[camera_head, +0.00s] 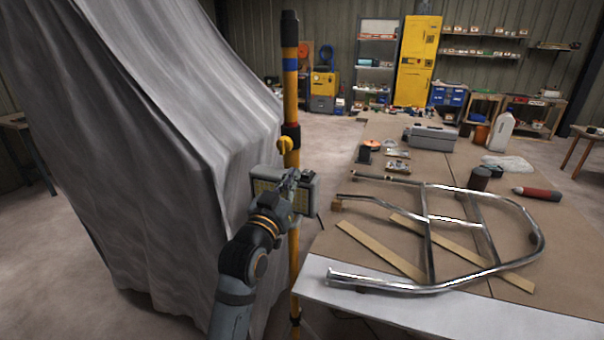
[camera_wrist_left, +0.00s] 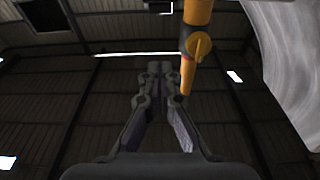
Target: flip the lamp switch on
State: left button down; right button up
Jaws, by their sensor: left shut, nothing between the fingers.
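My right gripper is out of view.
A grey draped sheet (camera_head: 130,150) hangs close on the left. A workbench (camera_head: 400,320) on the right carries a bent chrome tube frame (camera_head: 430,240), wooden strips (camera_head: 380,250), a grey case (camera_head: 432,137) and a white jug (camera_head: 500,132). A yellow cabinet (camera_head: 416,60) stands behind.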

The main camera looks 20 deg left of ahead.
pick_arm(q)
jog(key=r+p, duration=0.2)
send_over(306, 173)
jog(key=s, duration=0.2)
jog(key=f, duration=0.2)
jog(key=s+f, duration=0.1)
jog(key=f, duration=0.1)
jog(key=shift+s+f, duration=0.1)
jog(key=shift+f, duration=0.2)
